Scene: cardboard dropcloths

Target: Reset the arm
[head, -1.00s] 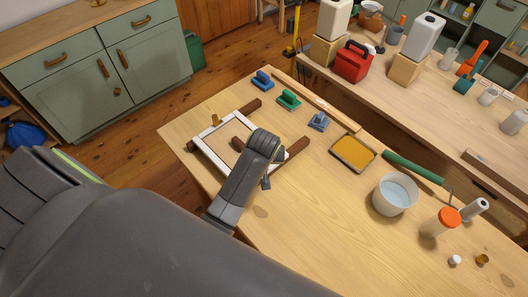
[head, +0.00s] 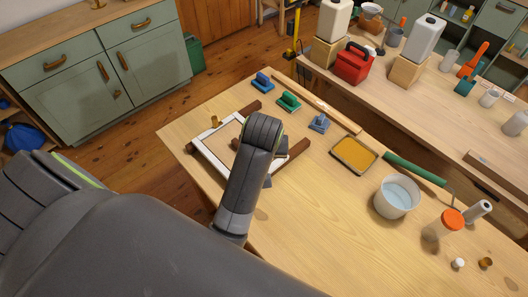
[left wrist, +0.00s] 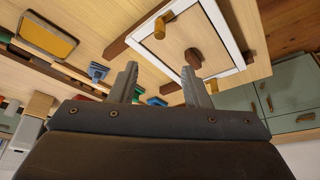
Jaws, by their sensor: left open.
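My left arm comes in from the lower left in the head view and stands over the white frame (head: 206,156) on the wooden table. Its grey links hide part of the frame, and the gripper's fingertips are hidden there. In the left wrist view my left gripper (left wrist: 160,69) is open, with two grey fingers apart and nothing between them. The white frame (left wrist: 246,40) with dark wooden strips lies beyond the fingertips in that view. My right gripper is in neither view.
Blue, green and blue-grey hand tools (head: 289,102) stand behind the frame. The table's front right is mostly clear.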

